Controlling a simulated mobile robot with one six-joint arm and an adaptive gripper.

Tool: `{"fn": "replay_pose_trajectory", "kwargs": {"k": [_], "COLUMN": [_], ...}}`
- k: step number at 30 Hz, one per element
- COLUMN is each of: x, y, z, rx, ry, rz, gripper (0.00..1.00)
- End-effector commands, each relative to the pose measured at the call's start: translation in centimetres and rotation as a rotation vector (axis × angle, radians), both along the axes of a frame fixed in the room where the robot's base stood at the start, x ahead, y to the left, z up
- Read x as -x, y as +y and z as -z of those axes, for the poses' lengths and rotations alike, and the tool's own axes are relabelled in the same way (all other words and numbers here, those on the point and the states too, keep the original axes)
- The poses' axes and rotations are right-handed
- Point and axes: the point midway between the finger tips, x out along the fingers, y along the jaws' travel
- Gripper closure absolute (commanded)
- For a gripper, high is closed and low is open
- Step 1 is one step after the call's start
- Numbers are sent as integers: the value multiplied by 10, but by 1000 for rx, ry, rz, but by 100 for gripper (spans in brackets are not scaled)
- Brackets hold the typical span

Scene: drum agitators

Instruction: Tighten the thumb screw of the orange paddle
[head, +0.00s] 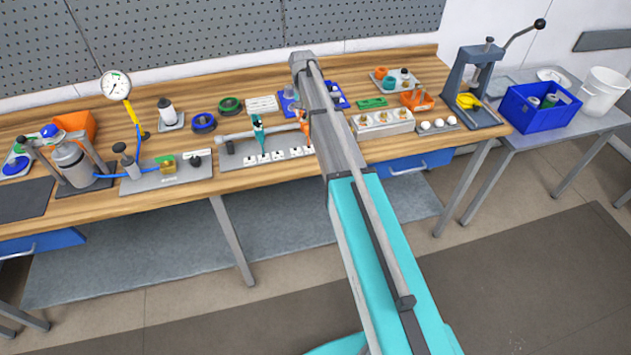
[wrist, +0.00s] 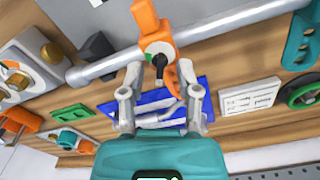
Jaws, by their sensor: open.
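The orange paddle (wrist: 154,32) sits on a grey horizontal shaft (wrist: 222,38), in the upper middle of the wrist view. In the head view the orange paddle (head: 303,123) is partly hidden by my arm, and the gripper is hidden behind the arm. A teal paddle (head: 257,130) is on the same shaft to the left; it also shows in the wrist view (wrist: 299,40).
The shaft rests over a grey base plate (head: 236,155) with white labels. A block with brass fittings (head: 372,124) stands close on the right. A blue tray (wrist: 150,104) and a white card (wrist: 248,97) lie on the wooden bench near my gripper. A press (head: 474,80) stands farther right.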

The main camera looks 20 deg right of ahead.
Motion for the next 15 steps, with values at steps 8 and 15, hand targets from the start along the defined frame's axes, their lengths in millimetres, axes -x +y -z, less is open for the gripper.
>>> {"fn": "replay_pose_trajectory", "kwargs": {"k": [8,15], "x": [0,0], "y": [0,0], "z": [0,0], "rx": [0,0], "ry": [0,0], "rz": [-176,-333], "gripper": [57,57]}}
